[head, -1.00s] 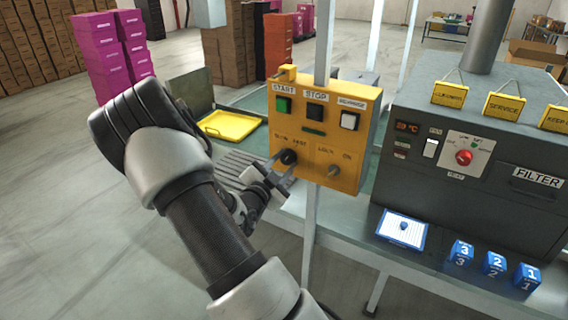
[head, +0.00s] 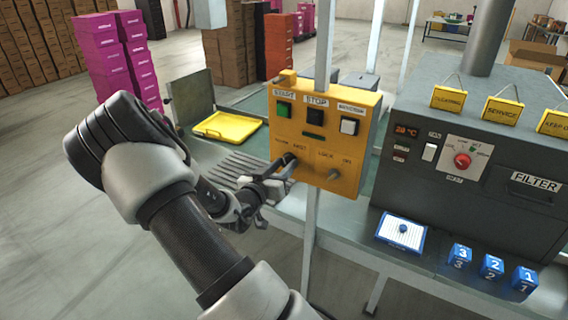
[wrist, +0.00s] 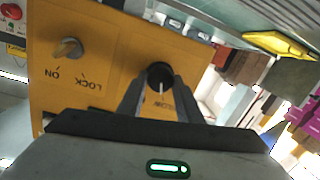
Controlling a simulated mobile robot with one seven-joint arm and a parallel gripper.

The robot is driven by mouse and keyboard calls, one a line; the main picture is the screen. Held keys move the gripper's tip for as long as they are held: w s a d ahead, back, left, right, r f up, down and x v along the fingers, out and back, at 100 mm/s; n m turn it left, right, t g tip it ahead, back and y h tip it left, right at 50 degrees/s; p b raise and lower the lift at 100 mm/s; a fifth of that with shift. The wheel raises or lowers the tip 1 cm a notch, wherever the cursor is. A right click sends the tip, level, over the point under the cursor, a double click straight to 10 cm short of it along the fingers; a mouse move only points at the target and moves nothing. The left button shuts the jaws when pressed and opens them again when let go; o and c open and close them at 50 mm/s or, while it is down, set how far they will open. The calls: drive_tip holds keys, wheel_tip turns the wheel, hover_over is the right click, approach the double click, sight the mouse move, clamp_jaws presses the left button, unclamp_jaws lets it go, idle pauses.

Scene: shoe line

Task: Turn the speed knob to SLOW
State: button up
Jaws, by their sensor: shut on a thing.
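The yellow control box (head: 345,165) stands on a post at the middle of the head view. Its black speed knob (wrist: 160,74) is on the lower left of the box face, mostly hidden by my gripper in the head view. My gripper (head: 284,168) reaches it from the left. In the wrist view my gripper (wrist: 160,88) has one finger on each side of the knob, shut on it. A pale pointer line on the knob points down in that picture, towards a partly hidden, upside-down label that seems to read SLOW.
The metal LOCK/ON switch (wrist: 68,48) sits beside the speed knob on the box. START (head: 284,108), STOP (head: 316,112) and a white button (head: 349,126) are above. A grey machine (head: 470,150) stands at right. A yellow tray (head: 227,126) lies behind my arm.

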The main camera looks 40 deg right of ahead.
drive_tip(key=shift+w+n+p, duration=0.1)
drive_tip(key=shift+n+p, duration=0.45)
drive_tip(key=shift+n, duration=0.85)
drive_tip(key=o, duration=1)
drive_tip(key=shift+o, duration=0.2)
drive_tip(key=shift+a, duration=0.1)
drive_tip(key=v, duration=1.7)
drive_tip(key=shift+a, duration=0.25)
drive_tip(key=shift+w, duration=0.1)
